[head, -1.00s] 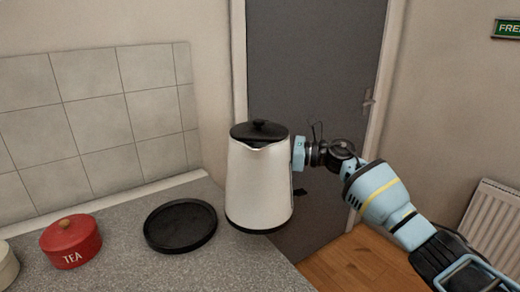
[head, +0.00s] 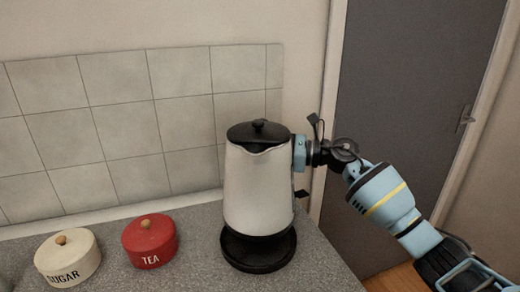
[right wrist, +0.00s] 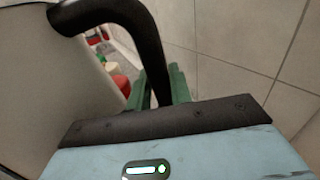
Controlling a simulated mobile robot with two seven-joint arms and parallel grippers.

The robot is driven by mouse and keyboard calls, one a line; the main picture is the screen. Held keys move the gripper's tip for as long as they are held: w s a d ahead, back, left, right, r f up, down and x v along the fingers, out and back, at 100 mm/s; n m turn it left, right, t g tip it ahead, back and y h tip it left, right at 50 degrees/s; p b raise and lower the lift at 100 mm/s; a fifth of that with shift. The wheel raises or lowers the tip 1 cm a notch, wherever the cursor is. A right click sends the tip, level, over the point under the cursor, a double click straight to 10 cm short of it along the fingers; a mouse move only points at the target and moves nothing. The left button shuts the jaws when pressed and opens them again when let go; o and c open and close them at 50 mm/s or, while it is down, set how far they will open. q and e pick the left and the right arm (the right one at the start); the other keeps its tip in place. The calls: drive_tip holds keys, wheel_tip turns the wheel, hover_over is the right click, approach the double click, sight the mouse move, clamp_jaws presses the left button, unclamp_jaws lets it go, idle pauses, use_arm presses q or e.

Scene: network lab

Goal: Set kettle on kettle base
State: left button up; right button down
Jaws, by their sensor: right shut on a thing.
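The kettle (head: 258,190) is white with a black lid and looks upright in the head view. Its lower end overlaps the round black kettle base (head: 258,260) on the counter. I cannot tell whether it touches the base or hangs just above it. My right gripper (head: 300,153) is at the kettle's right side, shut on its handle. In the right wrist view the black handle (right wrist: 150,45) runs down between the green fingers (right wrist: 160,88), with the white kettle body (right wrist: 50,90) at left. My left gripper is not in view.
A red TEA tin (head: 150,243) and a cream SUGAR tin (head: 68,260) stand left of the base on the grey counter (head: 200,235). A tiled wall (head: 130,130) is behind. The counter's right edge is close to the base, with a grey door (head: 420,110) beyond.

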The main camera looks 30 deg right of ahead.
drive_tip(key=shift+r, duration=0.3)
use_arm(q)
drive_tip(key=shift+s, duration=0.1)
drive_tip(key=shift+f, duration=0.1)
use_arm(e)
drive_tip(key=shift+f, duration=0.15)
